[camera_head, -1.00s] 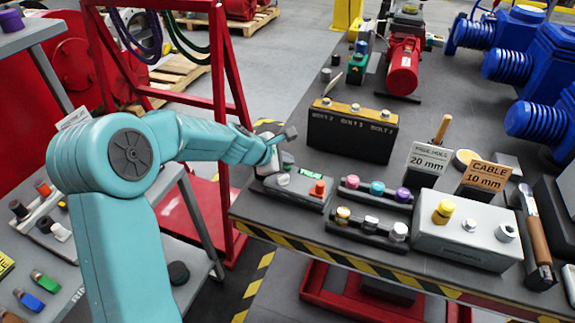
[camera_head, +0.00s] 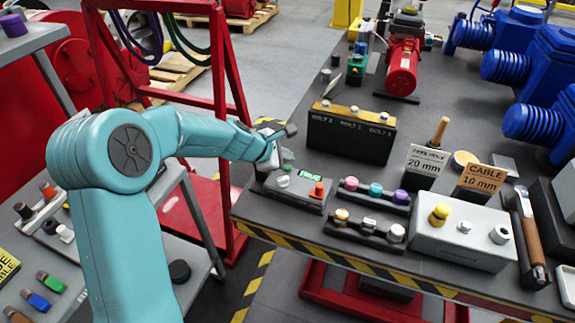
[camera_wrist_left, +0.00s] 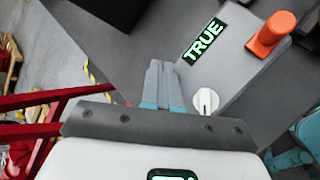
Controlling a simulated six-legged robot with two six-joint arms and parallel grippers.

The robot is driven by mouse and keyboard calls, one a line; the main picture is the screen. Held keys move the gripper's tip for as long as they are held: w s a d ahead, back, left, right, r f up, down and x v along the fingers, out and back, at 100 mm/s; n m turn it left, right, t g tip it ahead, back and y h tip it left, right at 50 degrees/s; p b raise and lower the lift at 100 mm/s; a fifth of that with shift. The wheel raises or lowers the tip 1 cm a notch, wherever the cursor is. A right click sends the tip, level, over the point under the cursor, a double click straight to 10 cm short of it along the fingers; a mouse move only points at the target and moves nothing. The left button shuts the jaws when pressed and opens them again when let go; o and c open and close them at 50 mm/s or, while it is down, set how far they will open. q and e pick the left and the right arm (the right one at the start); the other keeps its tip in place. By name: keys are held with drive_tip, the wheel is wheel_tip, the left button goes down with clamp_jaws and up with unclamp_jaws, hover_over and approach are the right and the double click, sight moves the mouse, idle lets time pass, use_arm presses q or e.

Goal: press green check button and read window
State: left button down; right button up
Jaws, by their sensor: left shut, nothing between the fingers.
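A grey box (camera_head: 297,190) sits near the table's left front corner. Its small window (camera_head: 311,175) is lit green. In the left wrist view the window (camera_wrist_left: 204,42) reads "TRUE". A white knob (camera_wrist_left: 206,101) and an orange knob (camera_wrist_left: 272,32) stand on the same box (camera_wrist_left: 240,55). I cannot make out a green button; the gripper may cover it. My left gripper (camera_wrist_left: 160,68) is shut and empty, with its fingertips at the box's edge beside the window. I cannot tell whether they touch. In the head view, my left gripper (camera_head: 285,157) is at the box's back left. My right gripper is not in view.
Racks of coloured knobs (camera_head: 373,191) stand right of the box. A larger grey box (camera_head: 462,236) with a yellow knob is further right. A black bolt block (camera_head: 350,137) stands behind. The striped table edge (camera_head: 330,258) runs in front.

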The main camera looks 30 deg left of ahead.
sight(285, 173)
use_arm(q)
drive_tip(key=shift+r+p, duration=2.1)
drive_tip(key=shift+r, duration=0.3)
drive_tip(key=shift+f, duration=0.1)
drive_tip(key=shift+s, duration=0.1)
